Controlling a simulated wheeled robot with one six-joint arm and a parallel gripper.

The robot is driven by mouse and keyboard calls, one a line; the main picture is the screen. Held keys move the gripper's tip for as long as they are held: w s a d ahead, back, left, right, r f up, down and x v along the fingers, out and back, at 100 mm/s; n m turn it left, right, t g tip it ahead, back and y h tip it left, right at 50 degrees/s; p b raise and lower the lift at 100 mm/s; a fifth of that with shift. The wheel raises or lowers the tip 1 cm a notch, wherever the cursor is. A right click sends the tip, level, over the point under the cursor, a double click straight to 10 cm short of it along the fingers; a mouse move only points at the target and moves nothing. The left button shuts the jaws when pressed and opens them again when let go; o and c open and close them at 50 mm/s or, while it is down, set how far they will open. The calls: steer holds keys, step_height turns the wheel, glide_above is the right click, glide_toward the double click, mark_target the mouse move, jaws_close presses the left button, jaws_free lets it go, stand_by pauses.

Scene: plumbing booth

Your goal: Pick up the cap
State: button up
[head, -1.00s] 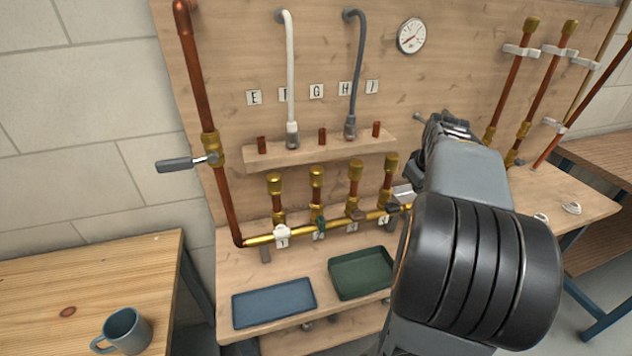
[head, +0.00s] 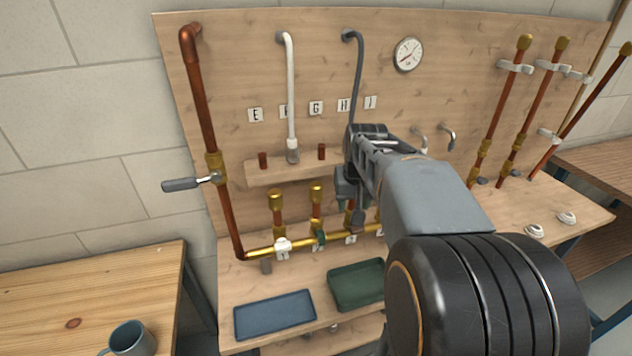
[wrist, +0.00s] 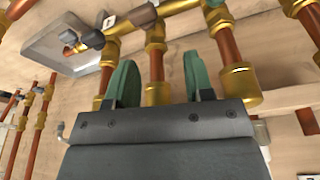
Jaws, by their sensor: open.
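Brass caps top the short copper stubs of the brass manifold (head: 320,243); the two left ones (head: 276,198) (head: 316,192) show clearly in the head view. My gripper (head: 346,188) is at the third stub and hides that stub's top; the fourth is mostly behind my arm. In the wrist view, which is turned upside down, my gripper's two green finger pads (wrist: 160,80) are apart. A brass cap (wrist: 160,93) on a stub appears between them; contact cannot be told. Another brass cap (wrist: 240,85) is just right of the right finger. My gripper is empty.
A wooden shelf (head: 258,175) with copper stubs is behind, under a white hose (head: 291,90) and a grey hose (head: 359,80). Blue (head: 275,314) and green (head: 355,285) trays lie in front. A lever valve (head: 190,184) juts out left. Small valves stand close along the manifold.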

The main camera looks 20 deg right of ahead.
mark_target(315, 184)
steer(key=shift+o, duration=1.4)
steer(key=a+r+m+p, duration=0.2)
steer(key=a, duration=0.5)
steer(key=shift+a+r+m+g, duration=0.3)
steer(key=shift+r+g, duration=0.1)
steer(key=shift+o, duration=0.3)
steer(key=w+r+m+g+p, duration=0.1)
steer(key=w+r+m+p, duration=0.4)
steer(key=r+m, duration=0.5)
steer(key=shift+w+a+r+m+g+p, duration=0.2)
steer(key=shift+w+m+g+p, duration=0.2)
steer(key=shift+w+m, duration=0.25)
steer(key=shift+m, duration=0.75)
steer(key=f, duration=0.5)
steer(key=d+f, duration=0.1)
steer(key=f, duration=0.1)
steer(key=shift+w+f, duration=0.25)
steer(key=shift+f, duration=0.05)
steer(key=shift+d+f+p, duration=0.15)
steer(key=shift+f+p, duration=0.25)
steer(key=shift+f, duration=0.95)
steer(key=shift+d+f+p, duration=0.15)
steer(key=shift+f+p, duration=0.25)
steer(key=shift+f, duration=0.9)
